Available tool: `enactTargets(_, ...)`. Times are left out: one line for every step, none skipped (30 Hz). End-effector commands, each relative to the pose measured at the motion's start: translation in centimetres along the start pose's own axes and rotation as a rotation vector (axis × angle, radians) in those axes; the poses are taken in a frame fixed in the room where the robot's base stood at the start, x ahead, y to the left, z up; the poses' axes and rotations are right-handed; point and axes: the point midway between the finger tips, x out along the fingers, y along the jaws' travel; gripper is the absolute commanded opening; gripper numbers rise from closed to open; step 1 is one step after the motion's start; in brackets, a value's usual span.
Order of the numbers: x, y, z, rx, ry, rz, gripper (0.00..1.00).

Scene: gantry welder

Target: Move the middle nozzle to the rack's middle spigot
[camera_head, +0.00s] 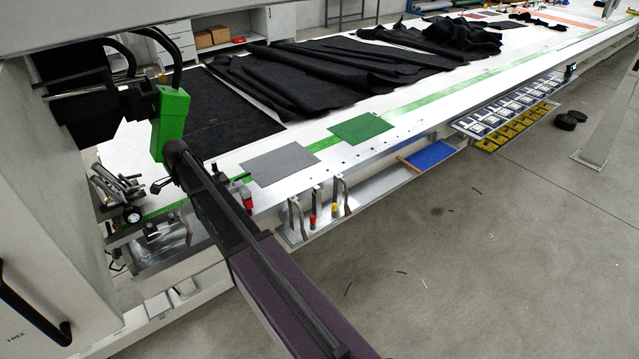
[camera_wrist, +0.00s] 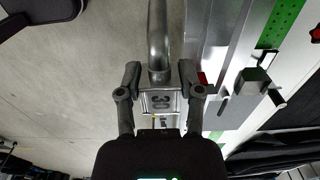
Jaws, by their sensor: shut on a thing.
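In the wrist view, my gripper (camera_wrist: 160,76) is shut on a grey metal nozzle (camera_wrist: 158,40). The nozzle has a thick curved tube pointing to the top of the picture, and a block with dark figures sits between the fingers. In the head view, my arm reaches up to the green welder head (camera_head: 168,120) at the left; my fingers and the held nozzle cannot be made out there. The rack (camera_head: 288,238) hangs on the front edge of the long table. It carries upright grey curved pieces, with red and yellow parts low between them. Its middle spigot is not clearly distinguishable.
The white table (camera_head: 225,160) bears a grey patch (camera_head: 280,164), a green patch (camera_head: 361,128) and black fabric (camera_head: 330,70). The floor (camera_head: 480,260) is mostly open.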

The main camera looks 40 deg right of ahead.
Motion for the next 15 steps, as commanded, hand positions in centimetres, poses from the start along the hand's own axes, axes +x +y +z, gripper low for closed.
enactTargets(1.8,0.0,0.0,0.0,0.0,0.0,0.0)
enactTargets(2.2,0.0,0.0,0.0,0.0,0.0,0.0)
enactTargets(2.9,0.0,0.0,0.0,0.0,0.0,0.0)
enactTargets(3.4,0.0,0.0,0.0,0.0,0.0,0.0)
enactTargets(3.9,0.0,0.0,0.0,0.0,0.0,0.0)
enactTargets(4.5,0.0,0.0,0.0,0.0,0.0,0.0)
enactTargets(5.0,0.0,0.0,0.0,0.0,0.0,0.0)
enactTargets(5.5,0.0,0.0,0.0,0.0,0.0,0.0)
enactTargets(6.2,0.0,0.0,0.0,0.0,0.0,0.0)
enactTargets(6.7,0.0,0.0,0.0,0.0,0.0,0.0)
enactTargets(7.2,0.0,0.0,0.0,0.0,0.0,0.0)
enactTargets(7.8,0.0,0.0,0.0,0.0,0.0,0.0)
enactTargets(8.3,0.0,0.0,0.0,0.0,0.0,0.0)
enactTargets(8.7,0.0,0.0,0.0,0.0,0.0,0.0)
enactTargets(9.3,0.0,0.0,0.0,0.0,0.0,0.0)
